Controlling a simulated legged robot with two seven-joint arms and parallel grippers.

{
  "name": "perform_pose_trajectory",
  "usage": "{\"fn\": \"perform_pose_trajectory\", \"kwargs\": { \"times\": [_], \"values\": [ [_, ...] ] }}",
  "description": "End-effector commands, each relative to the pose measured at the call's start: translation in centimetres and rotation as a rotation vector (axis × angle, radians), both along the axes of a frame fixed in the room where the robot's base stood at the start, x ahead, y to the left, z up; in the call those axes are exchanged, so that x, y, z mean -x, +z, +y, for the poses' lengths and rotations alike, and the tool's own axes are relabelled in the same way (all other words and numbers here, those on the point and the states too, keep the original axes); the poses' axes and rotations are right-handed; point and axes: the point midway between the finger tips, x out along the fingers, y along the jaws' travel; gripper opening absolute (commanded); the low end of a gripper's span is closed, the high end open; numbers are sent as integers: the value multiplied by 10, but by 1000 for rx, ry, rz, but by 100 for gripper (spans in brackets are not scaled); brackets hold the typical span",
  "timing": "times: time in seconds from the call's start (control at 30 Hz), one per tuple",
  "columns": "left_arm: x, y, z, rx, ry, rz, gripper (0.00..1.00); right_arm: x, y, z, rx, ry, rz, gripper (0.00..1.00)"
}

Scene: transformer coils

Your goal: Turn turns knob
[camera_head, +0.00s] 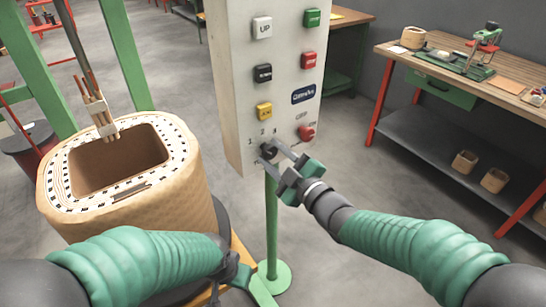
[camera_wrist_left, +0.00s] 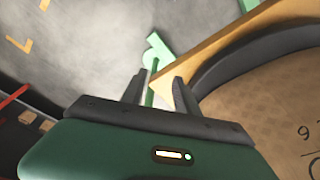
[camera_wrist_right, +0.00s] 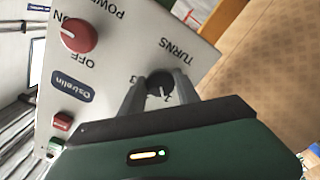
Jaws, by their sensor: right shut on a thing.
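The turns knob (camera_wrist_right: 160,85) is a small black dial low on the control box (camera_head: 235,100), with a white pointer line and the label TURNS beside it. In the head view the knob (camera_head: 268,151) is partly hidden by my right fingers, with small numbers around it. My right gripper (camera_head: 271,151) is shut on the knob, one finger on each side, as the right wrist view (camera_wrist_right: 160,90) shows. My left gripper (camera_wrist_left: 158,88) is open and empty, low beside the coil, apart from the box; in the head view it is partly hidden.
A red power knob (camera_head: 306,132) sits right beside the turns knob. Black, yellow, green and red buttons are above. A wound coil (camera_head: 130,215) stands at left. The box stands on a green post (camera_head: 271,230). A workbench (camera_head: 480,80) is at right, with open floor between.

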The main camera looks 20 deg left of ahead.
Motion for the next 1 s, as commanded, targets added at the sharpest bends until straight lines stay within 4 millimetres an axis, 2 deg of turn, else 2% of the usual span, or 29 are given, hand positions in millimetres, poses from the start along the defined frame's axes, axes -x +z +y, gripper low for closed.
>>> {"fn": "perform_pose_trajectory", "kwargs": {
  "times": [0.27, 0.3, 0.47, 0.8, 0.87, 1.0],
  "values": [
    [0, 0, 0, 0, 0, 0, 36, 2, -5, 1, 8, 5, 7, 0],
    [0, 0, 0, 0, 0, 0, 36, 2, -5, 1, 8, 5, 7, 39],
    [0, 0, 0, 0, 0, 0, 36, 2, -4, 1, 7, 4, 5, 59],
    [0, 1, 0, 0, 0, 0, 36, 3, -2, -2, 4, 1, 3, 59],
    [0, 2, 0, 0, 0, 0, 36, 7, -2, -8, 6, 1, 3, 59],
    [0, 8, 0, 0, 0, 0, 36, 26, 0, -34, 7, -2, 3, 59]
  ]
}}
